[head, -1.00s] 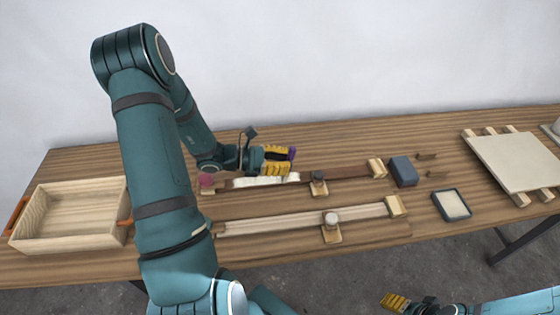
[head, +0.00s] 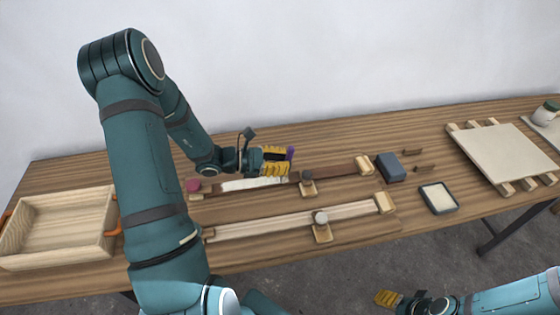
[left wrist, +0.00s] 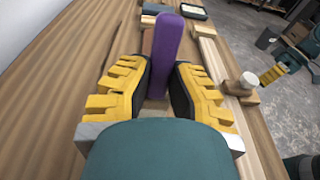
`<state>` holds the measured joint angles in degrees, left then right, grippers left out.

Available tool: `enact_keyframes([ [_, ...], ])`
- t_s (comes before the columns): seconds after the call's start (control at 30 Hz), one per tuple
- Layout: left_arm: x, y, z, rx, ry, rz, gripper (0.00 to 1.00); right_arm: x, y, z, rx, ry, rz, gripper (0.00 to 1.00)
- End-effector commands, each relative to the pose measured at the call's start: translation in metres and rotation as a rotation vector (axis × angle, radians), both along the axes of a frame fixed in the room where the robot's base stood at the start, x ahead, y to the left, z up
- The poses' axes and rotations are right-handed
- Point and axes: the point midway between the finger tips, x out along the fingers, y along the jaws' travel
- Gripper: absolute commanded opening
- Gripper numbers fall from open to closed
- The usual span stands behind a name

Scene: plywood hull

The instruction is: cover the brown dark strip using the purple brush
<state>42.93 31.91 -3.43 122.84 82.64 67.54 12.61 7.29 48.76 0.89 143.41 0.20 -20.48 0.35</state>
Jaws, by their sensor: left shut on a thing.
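My left gripper (head: 277,161) is shut on the purple brush (left wrist: 166,50), which stands up between the yellow fingers in the left wrist view. In the head view only a bit of the brush (head: 290,153) shows past the fingers. The gripper is over the brown dark strip (head: 338,171) on the table. A white stretch (head: 250,184) covers part of the strip left of and below the gripper; brown shows at both ends. The brush tip is hidden, so contact cannot be told. My right gripper (head: 388,299) is low at the front, away from the strip; its opening is unclear.
A paler strip (head: 270,224) with a round knob (head: 321,217) lies in front. A blue-grey block (head: 390,167) and a shallow tray with pale contents (head: 425,187) are right. A wooden box (head: 58,250) is left; a pale board (head: 500,155) is far right.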

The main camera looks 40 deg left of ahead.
Motion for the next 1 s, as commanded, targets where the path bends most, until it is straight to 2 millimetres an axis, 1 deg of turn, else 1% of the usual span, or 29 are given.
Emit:
enact_keyframes([
  [0.5, 0.015, -0.014, 0.000, 0.000, 0.000, -0.001, 0.00, 0.000, 0.000, -0.003, 0.000, 0.000, 0.000, 0.61],
  [0.8, 0.015, -0.014, 0.000, -0.001, 0.001, 0.000, 0.00, 0.000, 0.000, -0.003, 0.000, 0.000, 0.000, 0.61],
  [0.9, 0.015, -0.014, 0.003, 0.000, 0.000, 0.000, 0.00, 0.000, 0.000, 0.000, 0.000, 0.000, 0.000, 0.61],
  [1.0, 0.015, -0.014, 0.011, 0.000, 0.000, 0.000, 0.00, 0.000, 0.000, 0.006, 0.000, 0.000, 0.000, 0.61],
])
